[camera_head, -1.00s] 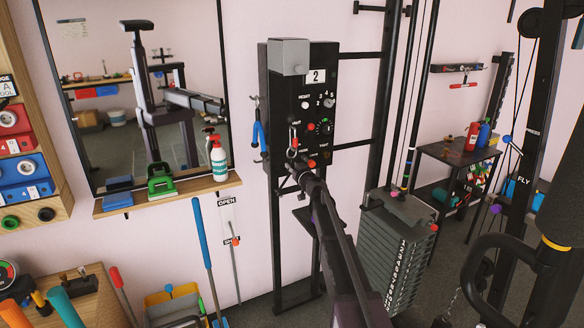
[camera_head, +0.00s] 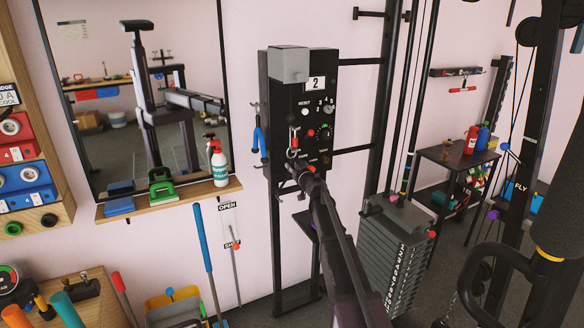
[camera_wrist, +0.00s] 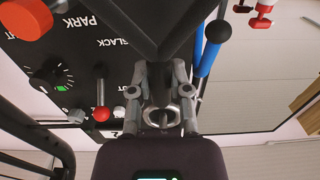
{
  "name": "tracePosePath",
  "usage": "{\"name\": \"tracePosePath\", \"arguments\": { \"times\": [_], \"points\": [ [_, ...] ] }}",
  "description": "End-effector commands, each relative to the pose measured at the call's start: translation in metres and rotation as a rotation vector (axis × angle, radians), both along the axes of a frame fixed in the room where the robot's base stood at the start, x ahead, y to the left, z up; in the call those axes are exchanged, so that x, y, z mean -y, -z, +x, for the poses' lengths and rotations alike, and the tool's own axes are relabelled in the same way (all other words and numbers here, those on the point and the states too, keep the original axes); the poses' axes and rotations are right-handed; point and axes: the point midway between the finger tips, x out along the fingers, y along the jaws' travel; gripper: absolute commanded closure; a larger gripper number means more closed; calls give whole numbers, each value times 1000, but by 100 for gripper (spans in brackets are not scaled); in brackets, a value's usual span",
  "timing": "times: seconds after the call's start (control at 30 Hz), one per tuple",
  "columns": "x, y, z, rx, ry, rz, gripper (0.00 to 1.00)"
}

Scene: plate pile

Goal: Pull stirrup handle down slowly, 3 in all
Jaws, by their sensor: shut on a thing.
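The black panel box (camera_head: 275,110) with a grey top stands against the wall and displays "2". My gripper (camera_head: 298,170) is just below the clip. In the wrist view, which is upside down, my gripper (camera_wrist: 162,88) has a finger on each side of a metal ring (camera_wrist: 165,116). The black V-shaped stirrup handle (camera_wrist: 162,42) meets my fingers there. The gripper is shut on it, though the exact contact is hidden.
The panel carries a dial (camera_wrist: 50,75), a red-tipped lever (camera_wrist: 101,112) and a red button (camera_wrist: 25,18). A weight stack (camera_head: 385,250) stands right of my arm. A shelf (camera_head: 165,202) holds a spray bottle (camera_head: 218,163).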

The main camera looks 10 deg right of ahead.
Motion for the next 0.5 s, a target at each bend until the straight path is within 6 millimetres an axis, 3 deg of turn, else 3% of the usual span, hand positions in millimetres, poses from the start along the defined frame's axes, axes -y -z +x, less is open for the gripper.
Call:
{"name": "tracePosePath", "arguments": {
  "times": [0.3, 0.5],
  "points": [
    [0, -20, 0, -1, 0, -1, 100],
    [0, -22, 0, -1, 0, -1, 100]
  ]
}}
